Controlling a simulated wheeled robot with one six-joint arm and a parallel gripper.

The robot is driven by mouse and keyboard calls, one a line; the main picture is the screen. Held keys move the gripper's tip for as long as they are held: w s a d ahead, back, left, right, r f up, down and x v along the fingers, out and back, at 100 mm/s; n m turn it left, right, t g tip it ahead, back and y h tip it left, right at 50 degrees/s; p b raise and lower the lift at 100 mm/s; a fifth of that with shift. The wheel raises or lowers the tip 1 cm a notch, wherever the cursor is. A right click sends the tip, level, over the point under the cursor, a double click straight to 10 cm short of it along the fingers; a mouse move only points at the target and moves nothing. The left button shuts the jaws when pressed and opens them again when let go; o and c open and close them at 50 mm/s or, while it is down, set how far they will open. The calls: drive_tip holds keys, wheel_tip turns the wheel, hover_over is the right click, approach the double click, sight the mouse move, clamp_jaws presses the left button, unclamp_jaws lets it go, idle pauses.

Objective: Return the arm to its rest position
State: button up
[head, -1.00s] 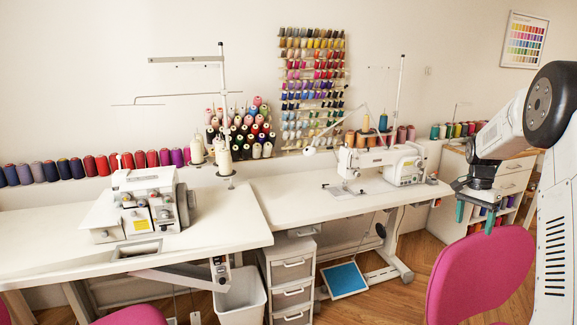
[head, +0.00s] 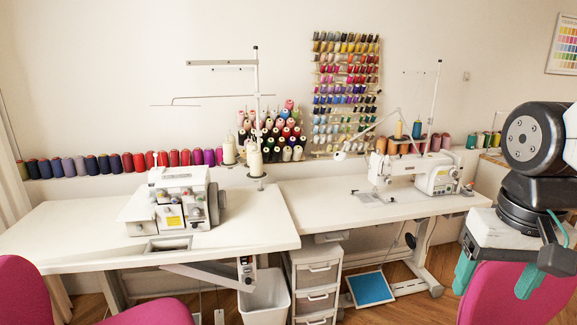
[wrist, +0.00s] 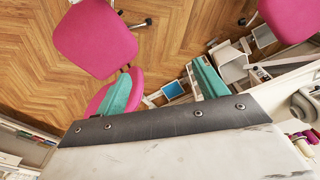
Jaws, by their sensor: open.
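My gripper (head: 497,278) is at the right of the head view, pointing down, its two teal fingers apart with nothing between them. It hangs in front of the right table's end, near a pink chair. In the wrist view my gripper (wrist: 165,92) also shows open and empty, with the teal fingers spread above the wooden floor and pink chairs. My arm comes in from the right edge of the head view.
A pink chair (head: 520,300) stands beneath my gripper. The left white table (head: 90,235) bears a serger (head: 172,200); the right one (head: 320,205) bears a sewing machine (head: 412,175). Drawers (head: 317,280) and a bin (head: 265,300) stand below. Thread spools line the wall.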

drive_tip(key=s+a+f+n, duration=0.2)
drive_tip(key=s, duration=0.4)
drive_tip(key=shift+f, duration=0.35)
